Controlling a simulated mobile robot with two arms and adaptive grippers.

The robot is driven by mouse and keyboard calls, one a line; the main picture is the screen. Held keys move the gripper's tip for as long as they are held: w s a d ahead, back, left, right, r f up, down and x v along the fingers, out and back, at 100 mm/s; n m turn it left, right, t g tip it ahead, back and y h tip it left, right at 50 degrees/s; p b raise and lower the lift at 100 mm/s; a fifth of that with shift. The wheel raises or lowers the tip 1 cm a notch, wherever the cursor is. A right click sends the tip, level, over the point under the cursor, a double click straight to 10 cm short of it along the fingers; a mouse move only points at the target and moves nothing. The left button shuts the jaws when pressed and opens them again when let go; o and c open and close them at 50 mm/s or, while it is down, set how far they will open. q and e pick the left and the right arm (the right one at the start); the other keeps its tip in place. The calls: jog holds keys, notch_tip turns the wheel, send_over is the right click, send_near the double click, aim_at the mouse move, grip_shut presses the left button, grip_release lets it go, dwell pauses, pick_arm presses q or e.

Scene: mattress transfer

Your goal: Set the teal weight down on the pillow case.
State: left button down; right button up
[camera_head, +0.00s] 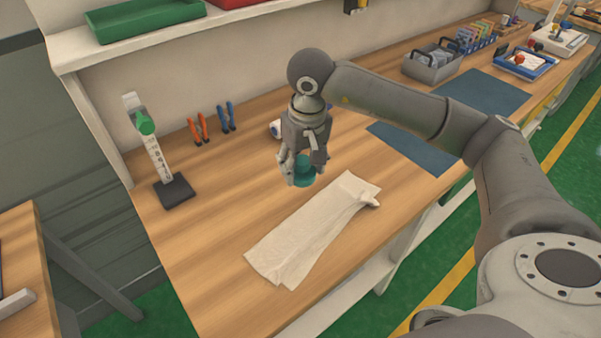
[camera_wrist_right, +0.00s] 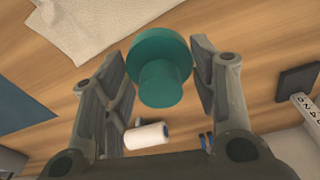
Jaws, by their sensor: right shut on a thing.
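The teal weight (camera_head: 304,172) is a round piece with a narrower knob. My right gripper (camera_head: 301,170) is shut on it and holds it over the wooden table, beyond the upper left side of the pillow case. In the right wrist view the teal weight (camera_wrist_right: 160,62) sits between the two fingers (camera_wrist_right: 160,85), knob toward the palm. The pillow case (camera_head: 312,232) is a white, wrinkled cloth lying flat on the table, with a bunched corner at its right. Part of the pillow case (camera_wrist_right: 100,22) shows at the upper left of the wrist view. My left gripper is not in view.
A height gauge (camera_head: 174,192) with a black base stands at the left. A white roll (camera_wrist_right: 147,136) lies behind the gripper. A blue mat (camera_head: 412,148) is at the right. Table left of the pillow case is clear.

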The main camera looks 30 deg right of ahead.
jog(key=w+f, duration=0.1)
jog(key=w+d+f, duration=0.1)
jog(key=f, duration=0.1)
jog(key=w+d+f+p, duration=0.1)
jog(key=w+f, duration=0.1)
jog(key=shift+f, duration=0.2)
notch_tip(320, 180, down, 3)
jog(key=shift+r+p, duration=0.15)
jog(key=shift+p, duration=0.65)
jog(key=shift+w+d+f, duration=0.1)
jog(key=shift+f, duration=0.2)
jog(key=shift+f+b, duration=0.2)
jog(key=shift+b, duration=0.1)
jog(key=o, duration=1.5)
jog(key=shift+r, duration=0.15)
